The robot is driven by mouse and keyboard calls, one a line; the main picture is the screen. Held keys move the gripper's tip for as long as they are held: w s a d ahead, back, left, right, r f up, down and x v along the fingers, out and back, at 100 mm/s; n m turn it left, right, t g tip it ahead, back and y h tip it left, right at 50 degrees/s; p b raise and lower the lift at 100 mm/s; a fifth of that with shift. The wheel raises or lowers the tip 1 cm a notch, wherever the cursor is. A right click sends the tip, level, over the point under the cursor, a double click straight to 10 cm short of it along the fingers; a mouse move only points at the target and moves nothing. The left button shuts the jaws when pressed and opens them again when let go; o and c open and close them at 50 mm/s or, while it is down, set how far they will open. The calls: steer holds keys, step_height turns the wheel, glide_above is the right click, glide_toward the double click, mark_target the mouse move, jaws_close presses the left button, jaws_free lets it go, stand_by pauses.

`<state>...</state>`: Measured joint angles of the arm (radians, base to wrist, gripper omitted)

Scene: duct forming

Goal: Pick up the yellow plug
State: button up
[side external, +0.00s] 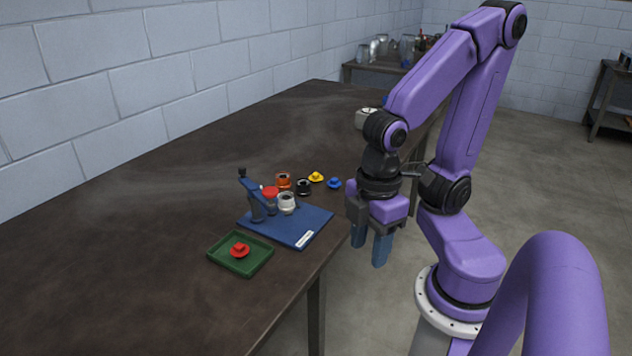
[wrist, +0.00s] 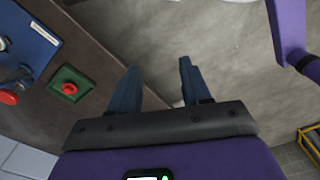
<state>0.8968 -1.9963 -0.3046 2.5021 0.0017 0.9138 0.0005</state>
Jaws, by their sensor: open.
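The yellow plug (side external: 316,177) sits on the dark table behind the blue base plate, between an orange-and-black cup (side external: 283,181) and a blue plug (side external: 334,183). It does not show in the wrist view. My gripper (side external: 369,251) is open and empty, with its blue fingers pointing down beyond the table's right edge, to the right of and apart from the plug. In the wrist view my gripper (wrist: 155,85) has its two fingers apart with only floor and table edge behind them.
A blue plate (side external: 310,222) carries a blue clamp stand (side external: 256,198) with a red disc and a white cup (side external: 287,204). A black cup (side external: 303,187) stands near the yellow plug. The table's left side is clear.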

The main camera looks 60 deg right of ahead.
steer(key=shift+o, duration=1.2)
